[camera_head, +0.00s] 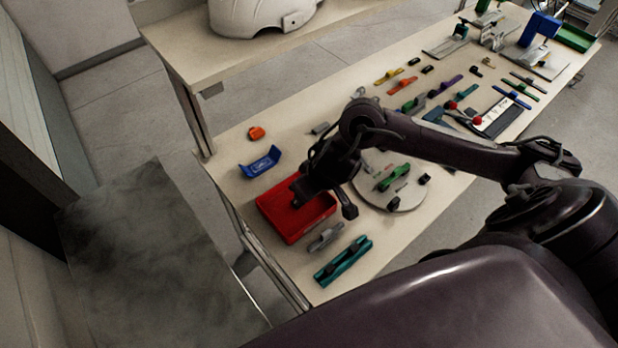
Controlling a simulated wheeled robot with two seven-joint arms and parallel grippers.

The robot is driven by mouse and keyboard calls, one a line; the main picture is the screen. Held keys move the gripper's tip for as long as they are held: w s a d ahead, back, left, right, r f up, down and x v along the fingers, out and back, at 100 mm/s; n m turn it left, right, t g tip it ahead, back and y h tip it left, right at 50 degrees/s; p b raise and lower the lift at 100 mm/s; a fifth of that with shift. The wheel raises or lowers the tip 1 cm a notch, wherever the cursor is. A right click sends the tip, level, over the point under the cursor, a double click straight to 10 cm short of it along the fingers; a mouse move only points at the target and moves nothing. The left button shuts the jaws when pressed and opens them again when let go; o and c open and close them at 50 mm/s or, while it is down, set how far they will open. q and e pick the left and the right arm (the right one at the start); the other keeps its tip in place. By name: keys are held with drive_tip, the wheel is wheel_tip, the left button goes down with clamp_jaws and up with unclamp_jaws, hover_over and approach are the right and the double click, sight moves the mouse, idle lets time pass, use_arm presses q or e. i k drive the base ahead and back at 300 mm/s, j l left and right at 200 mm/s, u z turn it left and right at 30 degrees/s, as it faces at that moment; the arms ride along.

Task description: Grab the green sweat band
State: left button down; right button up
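A green piece (393,177) lies on a round pale disc (408,198) on the table. A longer teal-green piece (343,261) lies near the table's front edge, and another small green piece (415,104) lies farther back. I cannot tell for certain which one is the sweat band. My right gripper (325,203) hangs over the right part of the red tray, its two fingers spread apart, with nothing seen between them. It is left of the disc and apart from the green pieces. My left gripper is not in view.
The red tray (278,221) looks empty where visible. A blue holder (260,162), an orange piece (256,133) and a grey piece (325,238) lie around it. Many small coloured parts and fixtures fill the table's far end. A white helmet shell (262,14) stands on another table.

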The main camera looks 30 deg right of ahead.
sight(395, 173)
drive_tip(key=k+l, duration=0.1)
drive_tip(key=k, duration=0.4)
drive_tip(key=k+l, duration=0.1)
drive_tip(key=k, duration=0.4)
